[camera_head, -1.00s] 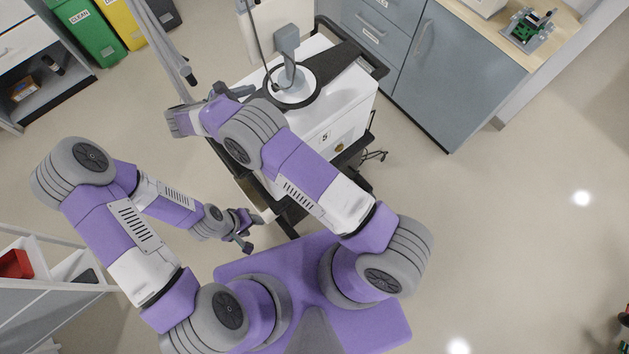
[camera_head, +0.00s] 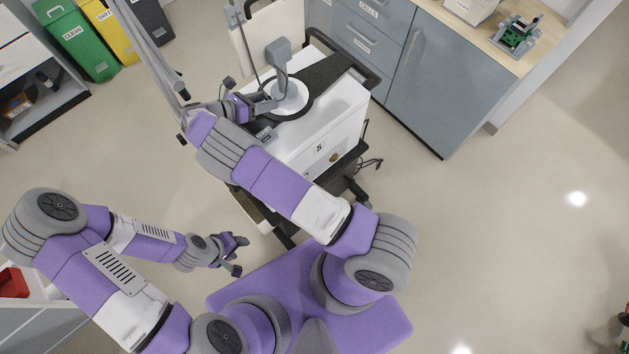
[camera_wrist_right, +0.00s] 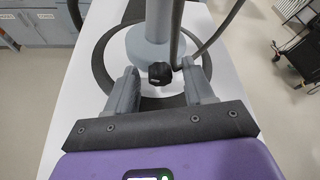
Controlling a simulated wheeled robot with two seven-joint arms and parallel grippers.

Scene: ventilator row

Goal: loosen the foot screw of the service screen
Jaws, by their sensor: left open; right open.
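The service screen's grey post (camera_wrist_right: 158,22) stands on a round grey foot (camera_wrist_right: 145,48) on top of the white cart; its pale round base (camera_head: 290,96) also shows in the head view. The foot screw is a black knob (camera_wrist_right: 159,73) on the near side of the foot. My right gripper (camera_wrist_right: 160,67) is open, with one finger on each side of the knob and visible gaps between. It also shows in the head view (camera_head: 268,102), beside the base. My left gripper (camera_head: 242,255) is open and empty, low and away from the cart.
The white cart (camera_head: 335,128) bears the number 5 and has a black rim and handle. A grey cable (camera_wrist_right: 218,32) runs close to the post on the right. Grey cabinets (camera_head: 445,85) stand behind right, bins (camera_head: 75,42) at the back left.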

